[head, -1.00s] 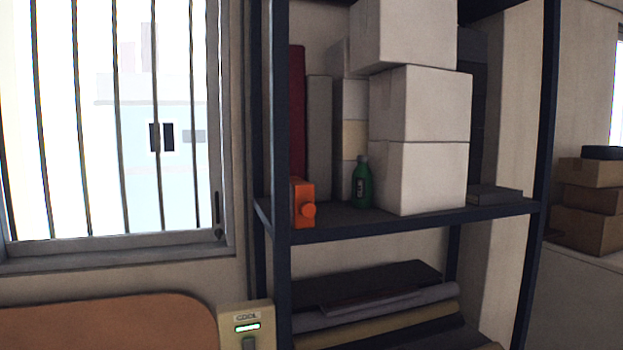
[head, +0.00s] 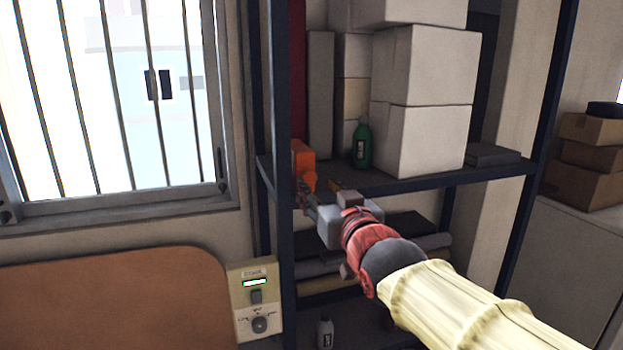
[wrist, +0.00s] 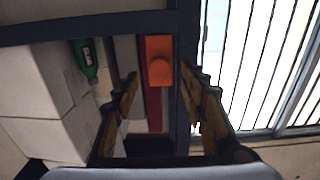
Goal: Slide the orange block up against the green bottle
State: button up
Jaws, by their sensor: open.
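The orange block (head: 303,160), with a round knob on its face, stands on the shelf (head: 420,182) at its left end, close behind the front left post. The green bottle (head: 362,145) stands upright on the same shelf to the right, with a clear gap between them. My gripper (head: 322,192) is open and empty at the shelf's front edge, just in front of and below the block. In the wrist view the block (wrist: 158,62) shows between and beyond my open fingers (wrist: 160,92), and the bottle (wrist: 87,60) lies to the left.
White boxes (head: 425,140) are stacked right beside the bottle. A dark shelf post (head: 278,130) stands left of the block. Upright red and grey files stand behind. Rolls and folded cloth fill the shelf below. A barred window (head: 120,100) is at left.

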aim_at(310, 180)
jog(key=shift+p+x, duration=0.7)
jog(key=shift+x, duration=2.05)
jog(key=shift+c, duration=1.2)
grip_shut()
